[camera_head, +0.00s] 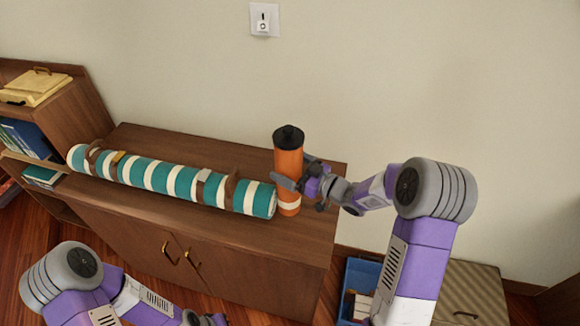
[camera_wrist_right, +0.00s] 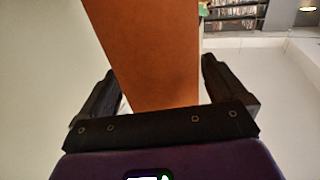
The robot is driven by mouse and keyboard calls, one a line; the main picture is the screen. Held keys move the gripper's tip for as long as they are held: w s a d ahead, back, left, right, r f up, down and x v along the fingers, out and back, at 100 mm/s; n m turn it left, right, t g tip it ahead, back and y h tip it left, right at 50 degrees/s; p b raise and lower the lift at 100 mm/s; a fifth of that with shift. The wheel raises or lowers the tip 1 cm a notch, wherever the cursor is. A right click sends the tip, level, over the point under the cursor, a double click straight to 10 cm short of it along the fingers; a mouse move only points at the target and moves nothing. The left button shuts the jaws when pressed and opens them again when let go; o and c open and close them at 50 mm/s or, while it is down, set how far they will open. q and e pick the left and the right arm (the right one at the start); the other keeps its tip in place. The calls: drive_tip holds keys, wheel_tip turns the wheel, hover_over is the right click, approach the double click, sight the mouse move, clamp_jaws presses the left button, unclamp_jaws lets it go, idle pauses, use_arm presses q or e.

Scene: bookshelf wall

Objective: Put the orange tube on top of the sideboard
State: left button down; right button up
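The orange tube (camera_head: 288,163) with a black cap stands upright on the sideboard (camera_head: 225,235), just behind the right end of a striped roll. My right gripper (camera_head: 299,172) reaches in from the right, with one finger in front of the tube and one behind. In the right wrist view the tube (camera_wrist_right: 155,50) lies between the two widely spread fingers, with a small gap showing at its left side. My left gripper (camera_head: 205,319) is at the bottom edge, away from the sideboard, and is mostly cut off.
A teal and white striped roll (camera_head: 160,178) with brown straps lies along the sideboard top. A shelf with books (camera_head: 27,138) and a yellow box (camera_head: 35,87) stands at the left. A blue bin (camera_head: 360,272) and a beige box (camera_head: 472,290) stand on the floor at the right.

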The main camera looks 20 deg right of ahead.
drive_tip(key=shift+r, duration=0.25)
drive_tip(key=p+v, duration=0.1)
drive_tip(key=v, duration=1.1)
drive_tip(key=shift+f, duration=0.1)
